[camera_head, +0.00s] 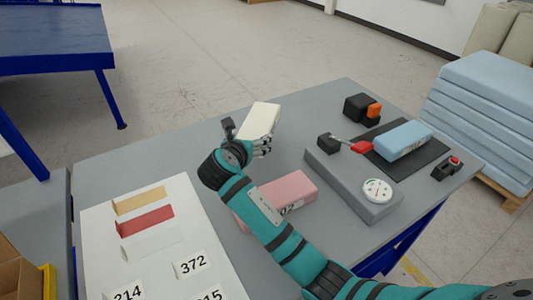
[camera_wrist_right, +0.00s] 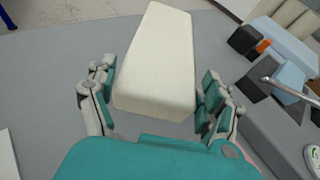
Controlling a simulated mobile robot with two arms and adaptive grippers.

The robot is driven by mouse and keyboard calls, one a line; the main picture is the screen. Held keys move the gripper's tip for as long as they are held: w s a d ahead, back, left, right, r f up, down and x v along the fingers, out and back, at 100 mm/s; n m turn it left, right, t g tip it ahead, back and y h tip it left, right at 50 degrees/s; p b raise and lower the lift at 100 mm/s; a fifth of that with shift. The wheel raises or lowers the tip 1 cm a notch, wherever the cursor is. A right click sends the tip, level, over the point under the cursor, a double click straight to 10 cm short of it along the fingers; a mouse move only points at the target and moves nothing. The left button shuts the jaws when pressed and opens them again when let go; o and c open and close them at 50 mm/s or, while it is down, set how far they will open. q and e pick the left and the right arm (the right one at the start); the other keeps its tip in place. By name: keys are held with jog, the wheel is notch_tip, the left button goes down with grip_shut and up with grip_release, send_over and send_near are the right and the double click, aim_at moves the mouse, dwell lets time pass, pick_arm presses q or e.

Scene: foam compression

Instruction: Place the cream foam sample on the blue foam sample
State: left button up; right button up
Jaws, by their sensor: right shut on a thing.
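The cream foam sample (camera_head: 262,119) is a pale block held in my right gripper (camera_head: 262,146), above the grey table toward its far side. In the right wrist view the cream block (camera_wrist_right: 157,60) sits between the two fingers of the gripper (camera_wrist_right: 155,100). The blue foam sample (camera_head: 403,140) lies on a dark mat (camera_head: 431,153) at the right of the table. It shows partly in the right wrist view (camera_wrist_right: 292,75), apart from the cream block. My left gripper is not in view.
A grey device with a dial (camera_head: 377,190) and red-tipped lever (camera_head: 360,147) stands between my right gripper and the blue sample. A pink block (camera_head: 291,188) lies nearer. A black and orange item (camera_head: 361,108) and a red-button box (camera_head: 447,168) flank the mat.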

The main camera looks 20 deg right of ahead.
jog(key=f, duration=0.2)
jog(key=shift+s+f, duration=0.2)
jog(key=shift+f, duration=0.45)
notch_tip(320, 180, down, 3)
jog(key=shift+w+f, duration=0.1)
jog(key=shift+w, duration=0.05)
jog(key=shift+f, duration=0.45)
jog(key=o, duration=0.6)
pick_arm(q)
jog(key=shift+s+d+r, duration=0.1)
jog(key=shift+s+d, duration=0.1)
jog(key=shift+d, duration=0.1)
pick_arm(e)
jog(key=shift+o, duration=0.4)
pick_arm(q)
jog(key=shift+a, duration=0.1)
